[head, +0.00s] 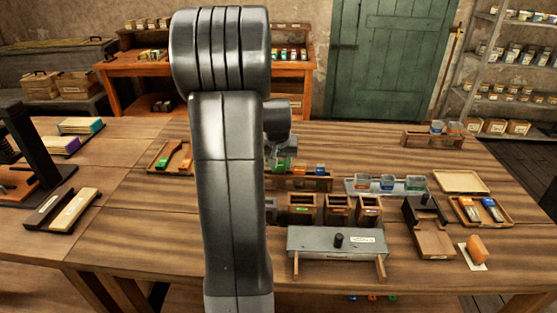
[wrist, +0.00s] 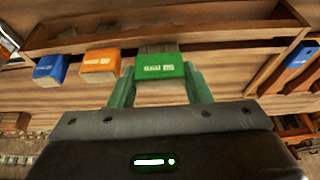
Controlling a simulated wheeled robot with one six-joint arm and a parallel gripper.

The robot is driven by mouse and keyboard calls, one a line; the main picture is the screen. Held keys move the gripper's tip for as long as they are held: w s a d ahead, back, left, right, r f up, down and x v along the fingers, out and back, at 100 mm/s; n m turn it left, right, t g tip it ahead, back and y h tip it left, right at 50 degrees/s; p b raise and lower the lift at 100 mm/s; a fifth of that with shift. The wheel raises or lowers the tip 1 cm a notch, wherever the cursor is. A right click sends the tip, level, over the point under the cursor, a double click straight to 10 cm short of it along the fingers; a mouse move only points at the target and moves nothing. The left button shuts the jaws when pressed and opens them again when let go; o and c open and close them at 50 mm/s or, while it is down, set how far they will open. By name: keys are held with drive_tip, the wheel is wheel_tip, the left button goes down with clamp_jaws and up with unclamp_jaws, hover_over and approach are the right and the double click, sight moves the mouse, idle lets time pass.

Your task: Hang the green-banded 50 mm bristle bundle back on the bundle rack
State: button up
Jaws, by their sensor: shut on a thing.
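The green-banded bundle (wrist: 159,67) is between my gripper's green fingers (wrist: 160,92) in the wrist view, and my gripper is shut on it. The bundle rack (wrist: 150,30) is a wooden frame with a long rail, and the green band is right at that rail. I cannot tell whether the bundle rests on the rack. An orange-banded bundle (wrist: 100,62) and a blue-banded bundle (wrist: 50,70) are at the rack to its left. In the head view, my gripper (head: 284,156) is above the left part of the rack (head: 312,184), partly hidden behind my arm.
Wooden bins (head: 303,209) and a grey press-like box (head: 338,243) stand in front of the rack. A tray with glass jars (head: 388,183) is to its right. A tray with green and red items (head: 172,157) lies left of my arm.

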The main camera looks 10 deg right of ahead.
drive_tip(key=shift+f+b, duration=0.4)
drive_tip(key=shift+f, duration=0.25)
drive_tip(key=o, duration=1.1)
drive_tip(key=shift+o, duration=0.2)
drive_tip(key=v, duration=1.4)
drive_tip(key=shift+f, duration=0.1)
